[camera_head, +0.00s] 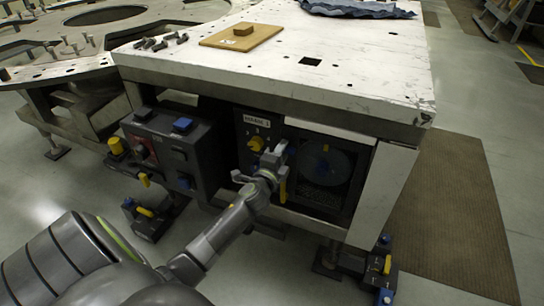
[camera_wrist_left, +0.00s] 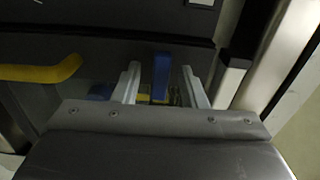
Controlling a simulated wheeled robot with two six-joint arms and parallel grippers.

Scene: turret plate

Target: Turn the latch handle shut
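My left gripper (camera_head: 275,160) reaches to the dark front of the cabinet under the white table, beside a window with a round disc. In the left wrist view its two pale fingers (camera_wrist_left: 163,88) are apart. An upright blue bar (camera_wrist_left: 161,75), perhaps the latch handle, stands between them, with a gap visible on each side. A yellow handle (camera_wrist_left: 45,70) shows at the left there. In the head view a yellow bar (camera_head: 283,188) shows just beside the gripper; the blue bar cannot be made out there. My right gripper is not in view.
A grey control box (camera_head: 185,155) with knobs stands left of the gripper. A yellow knob (camera_head: 256,143) sits on the panel near the fingers. The white table top (camera_head: 370,70) overhangs the cabinet front and bears a wooden board (camera_head: 243,36) and bolts.

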